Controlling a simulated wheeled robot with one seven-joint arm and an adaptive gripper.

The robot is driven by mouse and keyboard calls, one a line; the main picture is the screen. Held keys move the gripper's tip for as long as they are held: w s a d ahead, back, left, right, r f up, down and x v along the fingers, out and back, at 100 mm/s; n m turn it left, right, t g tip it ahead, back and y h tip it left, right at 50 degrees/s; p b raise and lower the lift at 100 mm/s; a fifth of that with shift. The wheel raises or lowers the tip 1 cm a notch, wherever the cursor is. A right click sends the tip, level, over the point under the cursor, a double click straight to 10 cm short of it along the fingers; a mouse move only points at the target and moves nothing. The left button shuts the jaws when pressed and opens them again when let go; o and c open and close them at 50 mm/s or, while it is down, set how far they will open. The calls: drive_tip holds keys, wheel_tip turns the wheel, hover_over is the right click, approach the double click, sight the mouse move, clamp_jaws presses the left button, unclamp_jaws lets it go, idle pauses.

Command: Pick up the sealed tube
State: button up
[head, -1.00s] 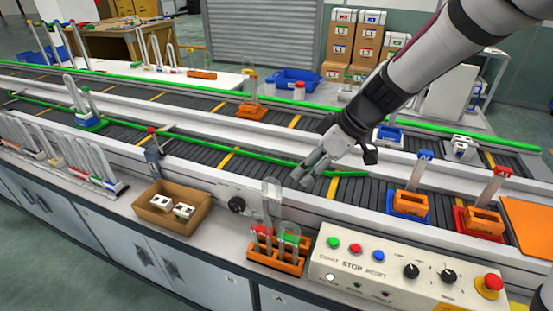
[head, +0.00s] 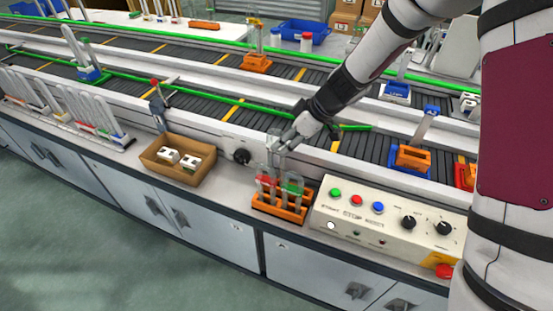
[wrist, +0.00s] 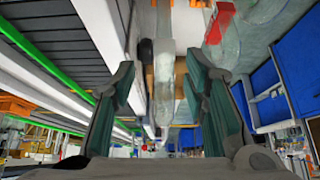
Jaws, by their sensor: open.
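An orange rack (head: 284,208) stands on the front ledge and holds several clear tubes, with red and green parts among them. A clear tube (head: 273,142) rises above the others at my gripper (head: 284,143). In the wrist view, a clear round-ended tube (wrist: 164,72) lies between the two spread fingers of my gripper (wrist: 162,88), with gaps showing on both sides. My gripper is open around the upper part of this tube. Whether the tube's end is sealed is too small to tell.
A control box (head: 385,222) with buttons and knobs stands right of the rack. A cardboard box (head: 178,172) with white parts is to the left. The conveyor (head: 215,133) runs behind. A red cap (wrist: 219,22) shows near the right finger in the wrist view.

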drive_tip(key=shift+p+x, duration=0.3)
drive_tip(key=shift+x, duration=1.95)
drive_tip(key=shift+s+a+r, duration=0.1)
drive_tip(key=shift+a, duration=0.1)
clamp_jaws()
